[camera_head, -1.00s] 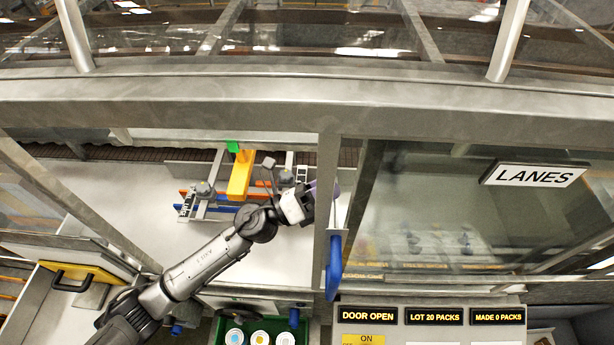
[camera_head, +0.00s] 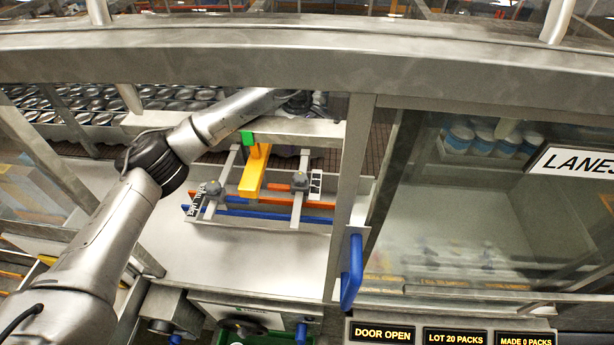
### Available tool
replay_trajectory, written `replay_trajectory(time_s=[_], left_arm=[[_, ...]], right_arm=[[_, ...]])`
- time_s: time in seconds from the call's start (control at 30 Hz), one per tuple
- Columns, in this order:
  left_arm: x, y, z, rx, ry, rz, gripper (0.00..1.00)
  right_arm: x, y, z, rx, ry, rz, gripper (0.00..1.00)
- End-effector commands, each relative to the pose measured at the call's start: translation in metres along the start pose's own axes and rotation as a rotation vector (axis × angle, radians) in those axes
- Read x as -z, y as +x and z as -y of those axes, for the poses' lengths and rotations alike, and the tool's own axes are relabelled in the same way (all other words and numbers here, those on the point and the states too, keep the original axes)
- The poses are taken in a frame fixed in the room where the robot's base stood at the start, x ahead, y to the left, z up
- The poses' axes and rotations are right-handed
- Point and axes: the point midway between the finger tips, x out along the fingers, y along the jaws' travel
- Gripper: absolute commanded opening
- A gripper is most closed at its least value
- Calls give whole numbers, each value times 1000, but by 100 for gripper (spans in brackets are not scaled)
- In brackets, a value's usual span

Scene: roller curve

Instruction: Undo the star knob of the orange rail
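The orange rail (camera_head: 320,204) lies across the lane fixture behind the open door frame, just above a parallel blue rail (camera_head: 265,215). Two grey clamp knobs sit on the fixture's crossbars, a left knob (camera_head: 213,188) and a right knob (camera_head: 299,181). I cannot tell which of them holds the orange rail. My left arm comes in from the lower left, passes above the fixture and ends in a dark part (camera_head: 297,102) just under the top beam. Its fingers cannot be made out. My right gripper is not in view.
A yellow bar with a green end (camera_head: 252,175) stands between the knobs. The door post (camera_head: 352,200) with a blue handle (camera_head: 351,270) is right of the fixture. Rows of cans (camera_head: 75,105) fill the conveyor behind. The white floor before the fixture is clear.

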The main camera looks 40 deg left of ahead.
Motion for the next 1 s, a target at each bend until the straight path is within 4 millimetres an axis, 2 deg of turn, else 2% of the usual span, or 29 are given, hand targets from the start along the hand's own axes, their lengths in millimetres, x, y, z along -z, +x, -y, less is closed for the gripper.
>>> replay_trajectory(time_s=[0.17,0.63,0.8,1.0], left_arm=[[3,18,2,11,-3,-9,71],[2,102,2,8,-3,-6,71],[2,121,2,7,-2,-5,71],[2,133,1,5,-2,-6,71]], right_arm=[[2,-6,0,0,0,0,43],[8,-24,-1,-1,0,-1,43],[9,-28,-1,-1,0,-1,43],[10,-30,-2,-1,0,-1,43]])
